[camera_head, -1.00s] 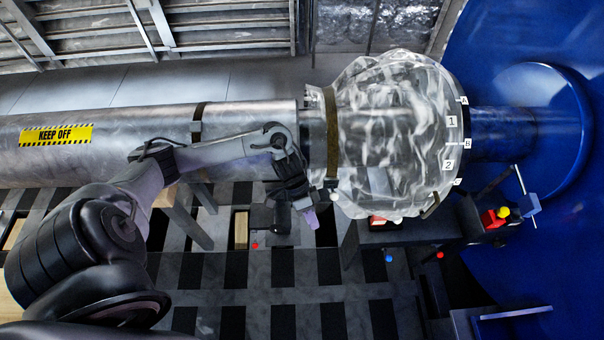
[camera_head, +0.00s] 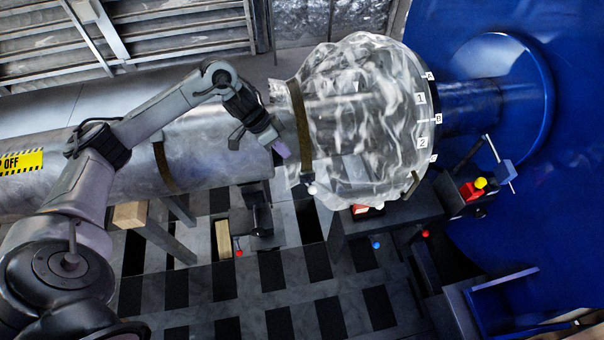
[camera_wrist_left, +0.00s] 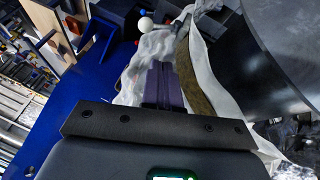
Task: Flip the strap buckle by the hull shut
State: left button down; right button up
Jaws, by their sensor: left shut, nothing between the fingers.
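A clear, crinkled plastic wrap (camera_head: 365,95) covers the joint in front of the blue hull (camera_head: 590,130). A brown strap (camera_head: 303,140) rings the wrap's left end, with a white ball knob (camera_head: 312,189) at its lower end. A second short brown strap piece (camera_head: 414,183) shows at the wrap's lower right, nearer the hull; its buckle is not clear. My left gripper (camera_head: 281,152) is shut and empty, just left of the left-end strap. In the left wrist view, its purple fingertips (camera_wrist_left: 165,82) overlap the wrap, beside the strap (camera_wrist_left: 192,82) and below the white knob (camera_wrist_left: 145,24). My right gripper is out of view.
A grey shaft (camera_head: 205,155) runs left from the wrap, with a yellow "KEEP OFF" label (camera_head: 20,161). Below lie a dark slatted floor, wood blocks (camera_head: 223,240) and a dark bench (camera_head: 385,225).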

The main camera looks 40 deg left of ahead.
pick_arm(q)
send_near(311, 185)
jog(key=w, duration=0.1)
jog(key=d+f, duration=0.1)
jog(key=f, duration=0.1)
jog(key=d+f+p, duration=0.1)
jog(key=d+f, duration=0.1)
jog(key=shift+f+p, duration=0.1)
jog(key=shift+p, duration=0.2)
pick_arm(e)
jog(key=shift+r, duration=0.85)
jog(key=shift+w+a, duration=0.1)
